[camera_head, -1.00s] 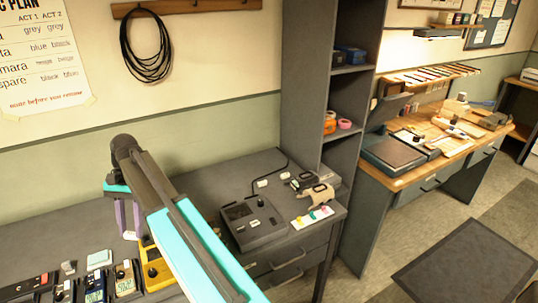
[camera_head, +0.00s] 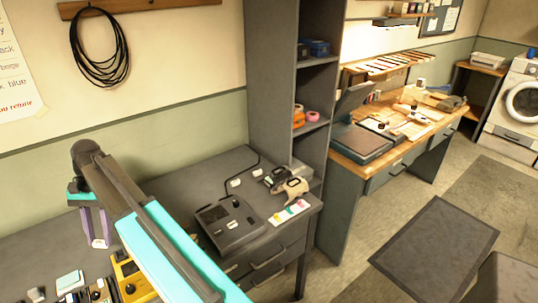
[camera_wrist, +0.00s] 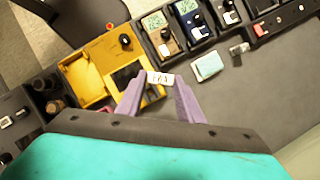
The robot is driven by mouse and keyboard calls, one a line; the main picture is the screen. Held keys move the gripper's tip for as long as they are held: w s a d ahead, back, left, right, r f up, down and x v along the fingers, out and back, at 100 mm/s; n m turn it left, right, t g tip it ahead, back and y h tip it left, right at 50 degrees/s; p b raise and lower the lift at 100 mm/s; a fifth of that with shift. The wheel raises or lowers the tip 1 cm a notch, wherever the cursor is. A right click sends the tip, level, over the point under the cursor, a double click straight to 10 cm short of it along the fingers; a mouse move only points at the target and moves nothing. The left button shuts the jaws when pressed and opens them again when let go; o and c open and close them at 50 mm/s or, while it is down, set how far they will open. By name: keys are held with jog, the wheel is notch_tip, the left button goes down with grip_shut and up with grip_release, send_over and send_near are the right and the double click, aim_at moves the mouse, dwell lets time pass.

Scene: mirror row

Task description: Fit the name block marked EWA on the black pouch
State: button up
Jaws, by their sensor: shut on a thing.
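My gripper (camera_wrist: 160,79) is shut on a small white name block (camera_wrist: 160,77), held between the tips of its purple fingers. Its dark lettering is too small to read surely. In the head view my gripper (camera_head: 97,243) hangs above the desk behind the yellow unit; the block is not clear there. In the wrist view a row of packs with small screens stands beyond the fingers: a brown-cased one (camera_wrist: 163,43), a blue-cased one (camera_wrist: 192,26) and a dark one (camera_wrist: 227,14). I cannot tell for sure which is the black pouch.
A yellow unit (camera_wrist: 86,72) lies just left of the fingertips. A pale teal block (camera_wrist: 208,66) and a small grey piece (camera_wrist: 238,49) lie on the desk. A grey console (camera_head: 228,222) and a colour-marked card (camera_head: 289,212) sit at the desk's right end. Bare desk lies between.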

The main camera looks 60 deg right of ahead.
jog(key=d+f+m+t+p, duration=0.1)
jog(key=d+m+t+p, duration=0.15)
jog(key=d+m, duration=1.05)
jog(key=d+m+t+p, duration=0.2)
jog(key=d+t, duration=0.1)
jog(key=d, duration=2)
jog(key=s+d+m+h+p, duration=0.1)
jog(key=s+d+m, duration=0.3)
jog(key=d, duration=0.6)
jog(key=s+d+m+t+h+p, duration=0.1)
jog(key=s+d+m+h, duration=0.1)
jog(key=s+d+m, duration=0.3)
jog(key=s+d+m+h+p, duration=0.1)
jog(key=s+d+m, duration=0.3)
jog(key=s+d, duration=0.6)
jog(key=shift+s+d+f+m+t+h+p, duration=0.1)
jog(key=shift+s+d+m+h, duration=0.05)
jog(key=shift+d, duration=1)
jog(key=shift+s+d+f+m+t+h+p, duration=0.1)
jog(key=shift+d+f+h, duration=0.1)
jog(key=shift+d, duration=0.9)
jog(key=shift+s+d+f+m+t+h+p, duration=0.1)
jog(key=shift+s+d+m+h, duration=0.05)
jog(key=shift+d, duration=1)
jog(key=shift+f, duration=0.15)
jog(key=shift+f+b, duration=1.5)
jog(key=shift+f, duration=0.7)
jog(key=shift+p, duration=0.4)
